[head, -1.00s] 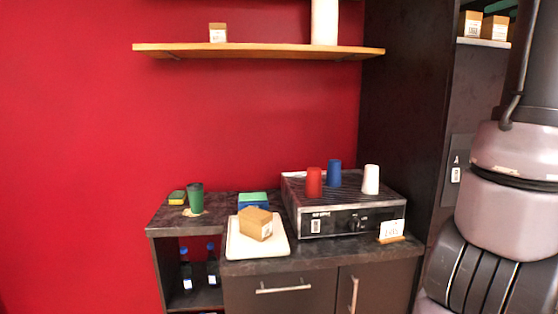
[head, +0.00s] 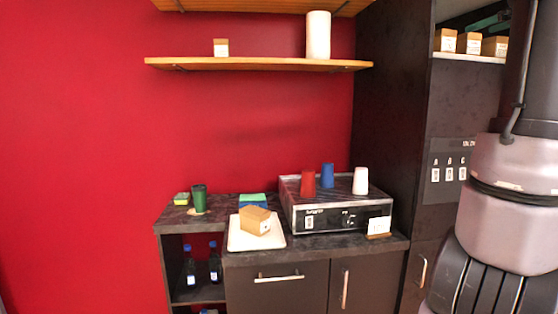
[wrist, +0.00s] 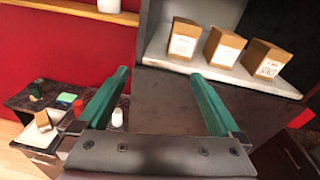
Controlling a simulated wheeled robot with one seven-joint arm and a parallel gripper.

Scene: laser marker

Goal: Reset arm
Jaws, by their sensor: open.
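My gripper (wrist: 160,97) shows in the wrist view with its two green fingers spread wide apart and nothing between them. It points toward the dark cabinet front, just below a light shelf (wrist: 215,72) that holds three brown boxes with white labels. In the head view my arm stands at the right edge. The tips of my green fingers show small at the top right, by the boxes on the cabinet shelf (head: 470,55).
The laser marker (head: 335,215) stands on the dark counter with red, blue and white cups on top. Left of it a brown box (head: 255,220) sits on a white tray (head: 240,243). A wooden shelf (head: 260,64) holds a white cylinder (head: 318,35). Bottles stand in the lower nook.

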